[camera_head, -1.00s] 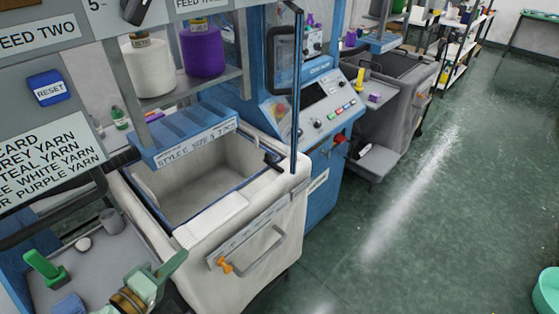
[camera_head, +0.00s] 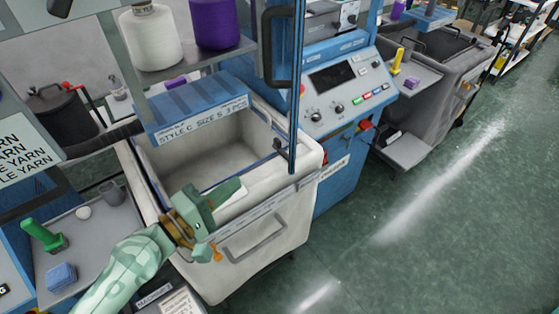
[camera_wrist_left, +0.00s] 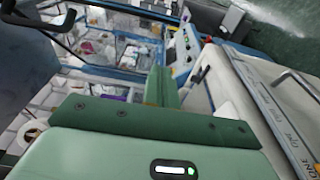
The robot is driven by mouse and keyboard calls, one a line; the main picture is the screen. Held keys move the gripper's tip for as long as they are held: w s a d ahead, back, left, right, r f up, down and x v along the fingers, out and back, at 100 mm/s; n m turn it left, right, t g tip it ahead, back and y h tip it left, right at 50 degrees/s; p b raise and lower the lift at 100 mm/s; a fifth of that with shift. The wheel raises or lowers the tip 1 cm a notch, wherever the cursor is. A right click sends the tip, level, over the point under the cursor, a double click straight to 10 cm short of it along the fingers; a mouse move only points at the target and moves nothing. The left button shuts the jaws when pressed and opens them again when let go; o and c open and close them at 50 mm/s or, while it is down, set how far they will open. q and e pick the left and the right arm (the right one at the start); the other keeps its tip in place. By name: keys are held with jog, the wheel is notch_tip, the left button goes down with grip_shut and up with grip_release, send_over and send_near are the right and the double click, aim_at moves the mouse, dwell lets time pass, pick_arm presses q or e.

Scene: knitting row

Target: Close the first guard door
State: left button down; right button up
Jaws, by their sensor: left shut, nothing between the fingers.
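What looks like the guard door shows as a tall, narrow blue frame (camera_head: 298,90), seen nearly edge-on and standing out over the pale bin, with a black handle (camera_head: 268,50) beside it. I cannot tell which door number it is. In the left wrist view, blue-edged clear panels (camera_wrist_left: 115,45) show beyond my fingers. My right gripper is not in view.
The pale bin (camera_head: 265,243) stands open under a blue chute (camera_head: 195,108). A blue control console (camera_head: 335,85) stands behind it. A grey side shelf (camera_head: 100,235) holds a green-handled item and a blue block. The green floor (camera_head: 430,240) at right is clear.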

pick_arm(q)
jog(key=w+d+p, duration=0.2)
jog(key=w+d, duration=0.3)
jog(key=d, duration=0.4)
jog(key=shift+w+d, duration=0.2)
jog(key=shift+d, duration=0.05)
